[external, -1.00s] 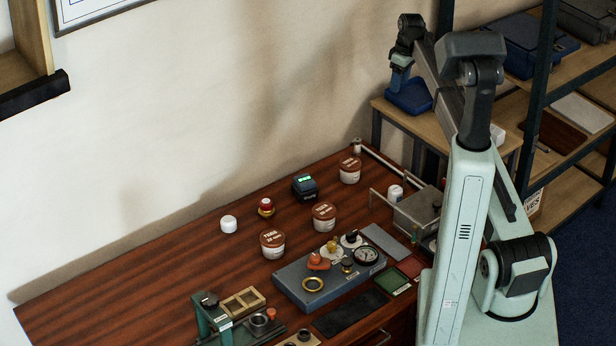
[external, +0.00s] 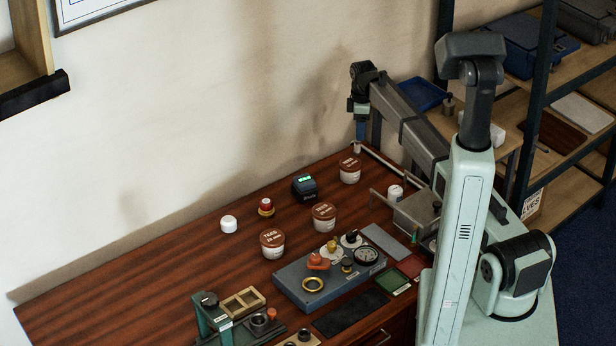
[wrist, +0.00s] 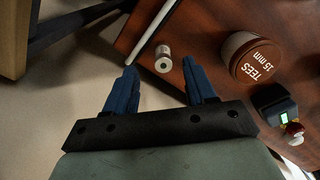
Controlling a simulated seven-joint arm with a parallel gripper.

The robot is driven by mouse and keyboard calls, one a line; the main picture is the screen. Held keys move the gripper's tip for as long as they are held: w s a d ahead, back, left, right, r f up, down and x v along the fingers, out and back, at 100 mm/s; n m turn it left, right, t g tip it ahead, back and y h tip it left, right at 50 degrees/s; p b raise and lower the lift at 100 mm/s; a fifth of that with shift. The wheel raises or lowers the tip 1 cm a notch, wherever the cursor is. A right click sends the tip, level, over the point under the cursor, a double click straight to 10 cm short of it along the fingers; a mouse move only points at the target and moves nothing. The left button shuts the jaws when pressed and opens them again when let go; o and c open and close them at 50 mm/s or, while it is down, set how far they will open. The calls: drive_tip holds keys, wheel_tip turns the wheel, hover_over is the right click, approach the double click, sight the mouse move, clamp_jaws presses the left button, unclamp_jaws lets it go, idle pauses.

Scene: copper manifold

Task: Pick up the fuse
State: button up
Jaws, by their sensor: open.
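A small pale cylinder with a metal end, which looks like the fuse (wrist: 162,58), stands near the table edge in the wrist view. In the external view the fuse (external: 357,146) is at the far corner of the wooden table, by the end of a metal rail. My gripper (wrist: 159,70) is open, with its two blue fingers apart and nothing between them. The cylinder appears just beyond the fingertips, nearer the right finger. In the external view my gripper (external: 360,132) hangs pointing down, just above the far corner; the fingers overlap there.
A brown-lidded tees jar (wrist: 252,60) stands to the right of the cylinder. The metal rail (external: 385,163) runs along the table edge.

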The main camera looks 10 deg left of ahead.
sight(358, 145)
drive_tip(key=shift+s+a+f, duration=0.1)
drive_tip(key=shift+a+f, duration=0.1)
drive_tip(key=shift+f, duration=1.6)
drive_tip(key=shift+s+a+f, duration=0.1)
drive_tip(key=shift+a+f, duration=0.1)
drive_tip(key=shift+f, duration=1.6)
drive_tip(key=shift+c, duration=0.3)
clamp_jaws()
